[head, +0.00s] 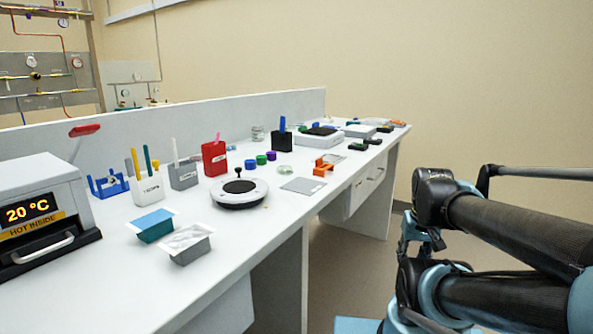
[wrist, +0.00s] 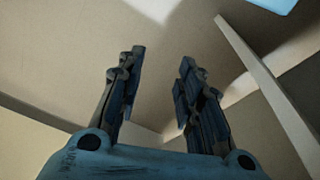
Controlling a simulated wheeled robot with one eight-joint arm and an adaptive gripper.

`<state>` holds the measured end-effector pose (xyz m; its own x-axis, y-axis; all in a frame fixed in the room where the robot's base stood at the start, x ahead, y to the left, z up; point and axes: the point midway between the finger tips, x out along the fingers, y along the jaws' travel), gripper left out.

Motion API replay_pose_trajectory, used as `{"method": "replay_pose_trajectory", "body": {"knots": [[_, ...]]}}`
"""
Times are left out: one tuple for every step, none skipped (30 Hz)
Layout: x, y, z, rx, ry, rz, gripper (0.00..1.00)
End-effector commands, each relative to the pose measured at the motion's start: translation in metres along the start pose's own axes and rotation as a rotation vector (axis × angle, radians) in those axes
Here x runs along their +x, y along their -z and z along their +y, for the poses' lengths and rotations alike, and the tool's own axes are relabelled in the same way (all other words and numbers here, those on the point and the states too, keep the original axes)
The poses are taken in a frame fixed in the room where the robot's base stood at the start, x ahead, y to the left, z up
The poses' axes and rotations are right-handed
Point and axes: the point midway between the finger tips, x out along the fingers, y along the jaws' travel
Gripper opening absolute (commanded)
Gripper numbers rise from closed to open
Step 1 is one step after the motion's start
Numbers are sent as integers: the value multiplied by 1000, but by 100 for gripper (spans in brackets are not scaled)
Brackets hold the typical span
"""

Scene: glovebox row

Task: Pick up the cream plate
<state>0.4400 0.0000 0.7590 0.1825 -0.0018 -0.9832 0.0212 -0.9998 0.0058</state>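I cannot pick out a clearly cream plate in either view. A flat pale grey square (head: 303,185) lies on the bench (head: 262,232) right of a round white device with a black top (head: 239,192); I cannot tell if it is the plate. Small items at the bench's far end are too small to make out. My gripper (wrist: 158,75) is open and empty in the wrist view, with a wide gap between its fingers. My arm is at the right of the head view, off the bench and apart from the items on it.
A heater box reading 20 °C (head: 40,215) stands at the left. Blue (head: 154,226) and white (head: 185,243) trays sit near the front edge. Pen holders, a red container (head: 214,158) and an orange block (head: 322,168) stand behind. Floor right of the bench is open.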

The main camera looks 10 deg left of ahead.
Motion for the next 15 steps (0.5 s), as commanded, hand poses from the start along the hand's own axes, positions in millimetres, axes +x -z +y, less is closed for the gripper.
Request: {"method": "replay_pose_trajectory", "body": {"knots": [[0, 0, 0, 0, 0, 0, 33], [0, 0, 0, 0, 0, 0, 33], [0, 0, 0, 0, 0, 0, 33], [0, 0, 0, 0, 0, 0, 33], [0, 0, 0, 0, 0, 0, 33], [0, 0, 0, 0, 0, 0, 33], [0, 0, 0, 0, 0, 0, 36], [0, 0, 0, 0, 0, 0, 42], [-4, -3, 0, -3, 0, 6, 51], [-8, -5, -1, -8, 1, 10, 58], [-10, -4, -2, -15, 2, 11, 65], [-15, 0, -3, -30, 5, 10, 73], [-20, 4, -5, -46, 7, 9, 73], [-25, 10, -7, -65, 10, 7, 73], [-34, 19, -10, -97, 15, 5, 73]]}}
